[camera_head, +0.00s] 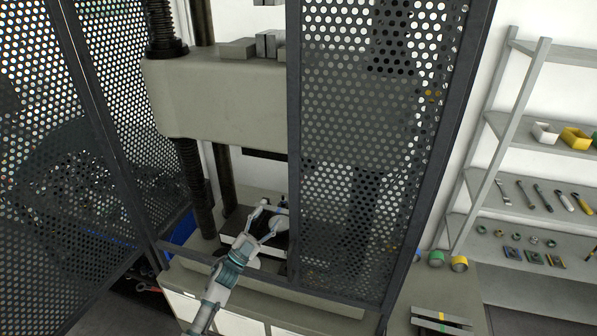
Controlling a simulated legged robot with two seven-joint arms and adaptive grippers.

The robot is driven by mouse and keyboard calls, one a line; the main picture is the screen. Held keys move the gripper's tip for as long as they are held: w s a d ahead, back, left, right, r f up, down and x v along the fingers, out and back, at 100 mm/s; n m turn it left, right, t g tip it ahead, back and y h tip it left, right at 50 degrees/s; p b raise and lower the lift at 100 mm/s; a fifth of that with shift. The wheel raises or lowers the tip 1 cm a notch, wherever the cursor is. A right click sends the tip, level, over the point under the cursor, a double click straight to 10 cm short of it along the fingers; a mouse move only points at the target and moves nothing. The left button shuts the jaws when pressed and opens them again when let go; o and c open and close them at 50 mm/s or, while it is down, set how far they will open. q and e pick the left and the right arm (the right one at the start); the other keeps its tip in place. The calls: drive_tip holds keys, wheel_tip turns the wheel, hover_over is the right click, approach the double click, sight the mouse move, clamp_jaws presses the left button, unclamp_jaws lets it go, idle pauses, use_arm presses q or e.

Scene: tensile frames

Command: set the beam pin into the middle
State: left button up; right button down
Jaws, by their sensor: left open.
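My left gripper (272,212) reaches through the opening of the tensile frame, below its wide grey crosshead (215,100). Its two fingers are spread apart, and I see nothing clearly held between them. It is over a dark fixture (236,222) with pale edges on the machine's bed. Small pale parts show close to the fingertips, but they are too small to tell whether one is the beam pin. The middle of the fixture is partly hidden by the gripper and the mesh door. My right gripper is not in view.
A perforated door (375,150) covers the right side of the opening; another mesh panel (95,130) stands on the left. A dark threaded column (195,185) stands left of my gripper. Shelves (540,150) with tools and small parts stand at the right. Grey blocks (238,48) sit on the crosshead.

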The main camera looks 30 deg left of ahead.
use_arm(q)
drive_tip(key=p+x, duration=0.4)
drive_tip(key=x, duration=1.1)
drive_tip(key=shift+w+r, duration=0.2)
drive_tip(key=shift+r, duration=0.05)
drive_tip(key=shift+w+d+r+p, duration=0.15)
drive_tip(key=shift+w+p, duration=0.15)
drive_tip(key=shift+w, duration=0.15)
drive_tip(key=shift+d, duration=0.1)
drive_tip(key=c, duration=0.3)
clamp_jaws()
